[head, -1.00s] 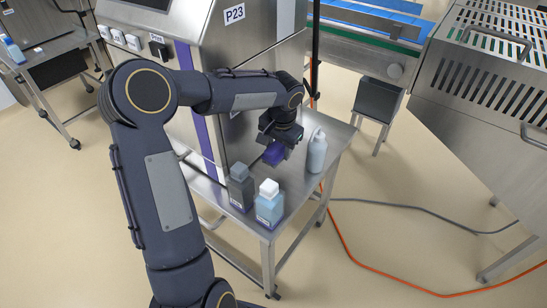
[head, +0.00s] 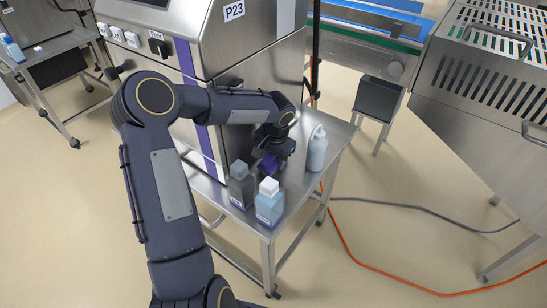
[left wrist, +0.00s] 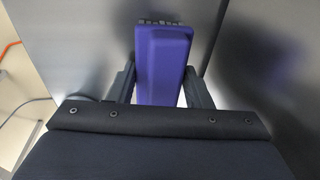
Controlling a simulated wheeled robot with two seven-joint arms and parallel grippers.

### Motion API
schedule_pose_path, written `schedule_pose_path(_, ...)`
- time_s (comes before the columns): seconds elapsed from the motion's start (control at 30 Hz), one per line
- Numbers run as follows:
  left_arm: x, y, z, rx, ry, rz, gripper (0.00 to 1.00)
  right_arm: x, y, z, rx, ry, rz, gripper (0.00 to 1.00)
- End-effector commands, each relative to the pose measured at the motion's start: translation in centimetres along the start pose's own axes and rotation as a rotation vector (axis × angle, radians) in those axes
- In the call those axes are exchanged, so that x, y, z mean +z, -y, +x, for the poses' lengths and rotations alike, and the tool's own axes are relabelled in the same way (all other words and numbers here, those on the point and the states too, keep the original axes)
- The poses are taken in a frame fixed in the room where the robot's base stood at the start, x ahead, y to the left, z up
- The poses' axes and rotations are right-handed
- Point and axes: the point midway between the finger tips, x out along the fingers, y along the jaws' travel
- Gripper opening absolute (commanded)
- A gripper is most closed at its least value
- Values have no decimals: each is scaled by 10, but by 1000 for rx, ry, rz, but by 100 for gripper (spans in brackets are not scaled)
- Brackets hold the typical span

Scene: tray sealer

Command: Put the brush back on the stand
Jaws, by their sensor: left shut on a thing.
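The brush has a purple block-shaped body (head: 267,165). My left gripper (head: 273,156) is shut on it, low over the steel stand (head: 295,185), behind the bottles. In the left wrist view the purple brush (left wrist: 163,65) sits between the two dark fingers (left wrist: 162,88), with a dark bristled edge at its far end. Whether the brush touches the stand top cannot be told; the gripper and bottles hide part of it. My right gripper is not in view.
The P23 machine (head: 235,60) rises directly behind. An orange cable (head: 345,240) crosses the floor to the right.

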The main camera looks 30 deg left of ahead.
Motion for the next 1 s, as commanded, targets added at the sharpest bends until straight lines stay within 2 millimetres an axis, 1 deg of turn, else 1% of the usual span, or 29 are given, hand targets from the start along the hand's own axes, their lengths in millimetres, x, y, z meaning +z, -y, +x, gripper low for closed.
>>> schedule_pose_path(0.07, 0, -1, 4, 0, -1, 0, 20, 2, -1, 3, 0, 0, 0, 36)
schedule_pose_path(0.1, 0, -1, 4, 0, 0, 0, 47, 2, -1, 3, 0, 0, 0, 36)
schedule_pose_path(0.27, 0, 0, 3, 0, 0, 0, 67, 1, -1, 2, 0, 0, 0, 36)
schedule_pose_path(0.47, 0, 0, 2, 0, 0, 0, 67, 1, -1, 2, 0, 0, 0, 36)
schedule_pose_path(0.63, -1, 0, -8, -1, -2, 0, 67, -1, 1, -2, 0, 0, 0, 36)
schedule_pose_path(0.77, -1, 0, -32, -2, -4, 0, 67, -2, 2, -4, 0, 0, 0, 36)
schedule_pose_path(0.9, -1, 0, -64, -2, -5, 0, 67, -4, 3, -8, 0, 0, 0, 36)
schedule_pose_path(1.0, -1, 1, -85, -2, -4, -1, 67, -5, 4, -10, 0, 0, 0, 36)
